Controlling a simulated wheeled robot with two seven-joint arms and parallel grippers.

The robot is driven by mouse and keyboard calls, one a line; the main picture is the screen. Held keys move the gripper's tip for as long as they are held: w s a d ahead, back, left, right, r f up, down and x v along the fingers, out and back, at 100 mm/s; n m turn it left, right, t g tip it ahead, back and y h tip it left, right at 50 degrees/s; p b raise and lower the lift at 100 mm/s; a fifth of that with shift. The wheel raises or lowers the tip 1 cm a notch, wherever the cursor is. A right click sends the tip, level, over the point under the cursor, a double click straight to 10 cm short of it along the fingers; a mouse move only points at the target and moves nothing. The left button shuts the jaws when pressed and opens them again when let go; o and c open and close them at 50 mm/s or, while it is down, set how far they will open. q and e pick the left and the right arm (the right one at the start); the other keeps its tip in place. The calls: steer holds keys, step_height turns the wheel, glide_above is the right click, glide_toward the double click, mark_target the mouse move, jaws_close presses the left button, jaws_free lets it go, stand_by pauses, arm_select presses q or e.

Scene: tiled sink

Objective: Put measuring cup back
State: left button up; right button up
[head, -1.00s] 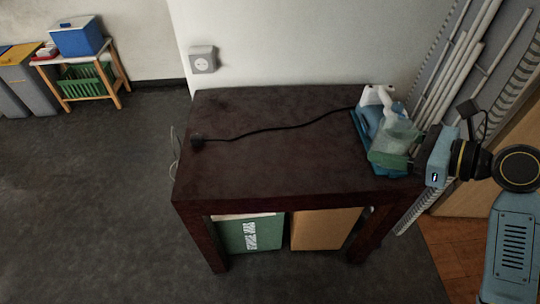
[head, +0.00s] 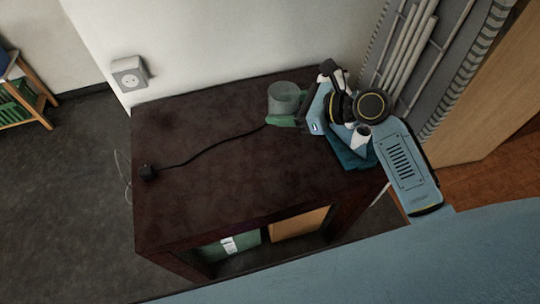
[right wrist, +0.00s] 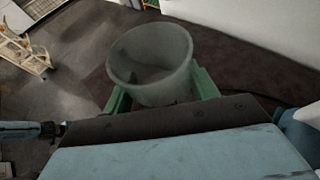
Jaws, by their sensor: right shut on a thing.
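The measuring cup (head: 284,97) is a translucent grey-white cup. In the head view it is upright at the back right part of the dark table, left of my right wrist. My right gripper (head: 284,121) is shut on it, with the green fingers at its lower part. In the right wrist view the cup (right wrist: 152,62) sits between the two green fingers (right wrist: 158,90), its open rim showing. I cannot tell whether its base touches the table. My left gripper is not in view.
The dark table (head: 200,200) is mostly clear at left and front. A black cable with a plug (head: 148,172) crosses it. A wall socket (head: 130,74) and grey pipes (head: 408,55) stand behind.

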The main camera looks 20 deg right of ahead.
step_height(320, 180, down, 5)
steer(key=a+p, duration=0.2)
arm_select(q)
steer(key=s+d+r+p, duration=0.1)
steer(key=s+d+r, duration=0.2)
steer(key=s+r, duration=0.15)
arm_select(e)
steer(key=m+t+h, duration=0.1)
steer(key=m+t, duration=0.1)
glide_above(273, 168)
step_height(273, 168, down, 6)
steer(key=f, duration=0.1)
step_height(273, 168, down, 4)
steer(key=b, duration=0.3)
steer(key=shift+f+b, duration=0.6)
steer(key=shift+f, duration=0.15)
step_height(273, 168, down, 3)
steer(key=shift+f+b, duration=0.1)
steer(key=shift+b, duration=0.95)
steer(key=o, duration=1.1)
steer(key=shift+f, duration=0.1)
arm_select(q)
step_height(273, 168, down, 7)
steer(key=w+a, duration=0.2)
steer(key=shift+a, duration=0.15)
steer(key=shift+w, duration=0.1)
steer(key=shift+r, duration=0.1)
